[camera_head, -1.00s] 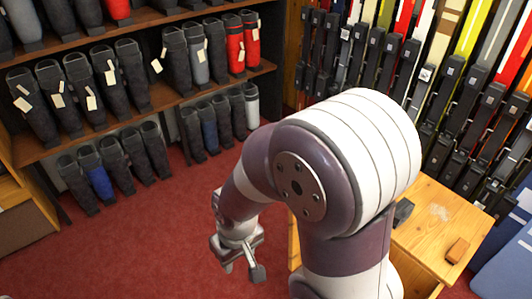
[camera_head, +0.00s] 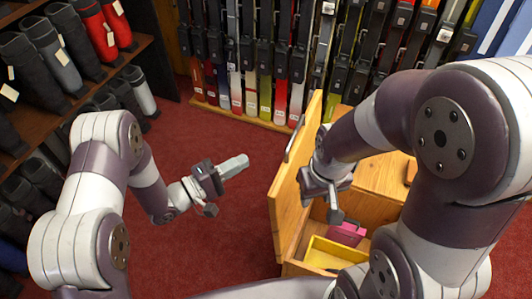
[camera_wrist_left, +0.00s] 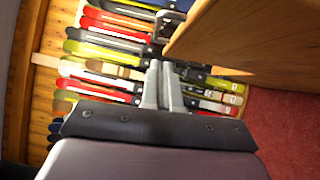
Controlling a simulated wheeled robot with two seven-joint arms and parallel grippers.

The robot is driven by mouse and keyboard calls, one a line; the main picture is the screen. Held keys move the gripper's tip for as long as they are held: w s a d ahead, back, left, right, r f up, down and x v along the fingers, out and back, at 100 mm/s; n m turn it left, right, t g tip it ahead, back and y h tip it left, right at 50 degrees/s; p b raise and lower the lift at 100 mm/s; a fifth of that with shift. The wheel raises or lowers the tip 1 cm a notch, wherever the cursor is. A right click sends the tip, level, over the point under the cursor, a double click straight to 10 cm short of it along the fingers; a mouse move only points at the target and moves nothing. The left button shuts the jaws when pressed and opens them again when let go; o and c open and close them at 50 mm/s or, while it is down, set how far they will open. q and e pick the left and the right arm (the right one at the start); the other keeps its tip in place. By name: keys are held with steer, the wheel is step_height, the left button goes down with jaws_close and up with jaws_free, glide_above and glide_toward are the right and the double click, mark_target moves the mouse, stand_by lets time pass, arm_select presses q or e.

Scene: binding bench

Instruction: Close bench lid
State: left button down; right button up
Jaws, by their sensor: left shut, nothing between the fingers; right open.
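The wooden bench (camera_head: 375,210) stands at the right in the head view, its box open. Its lid (camera_head: 288,205) stands up along the box's left side, with a metal handle (camera_head: 296,135) on its outer face. My left gripper (camera_head: 236,165) is shut and empty, left of the lid and apart from it. In the left wrist view its fingers (camera_wrist_left: 163,82) are together, with a wooden panel (camera_wrist_left: 255,45), probably the lid, at upper right. My right gripper (camera_head: 325,203) is open over the box, close to the lid's inner side; contact is unclear.
A yellow tray (camera_head: 330,255) and a pink item (camera_head: 346,233) are in the box. A brown block (camera_head: 411,171) lies on the bench top, partly hidden. Skis (camera_head: 265,60) line the back wall; boot shelves (camera_head: 150,50) stand left. Red carpet (camera_head: 225,235) is clear between.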

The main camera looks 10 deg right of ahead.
arm_select(q)
steer(key=d+p, duration=0.1)
steer(key=d, duration=0.7)
steer(key=shift+d+r+p, duration=0.15)
steer(key=shift+r+p, duration=0.2)
steer(key=shift+p, duration=0.05)
arm_select(e)
steer(key=shift+s+r, duration=0.15)
steer(key=shift+r, duration=0.4)
steer(key=shift+s+r, duration=0.15)
steer(key=shift+r, duration=0.4)
steer(key=shift+w, duration=0.15)
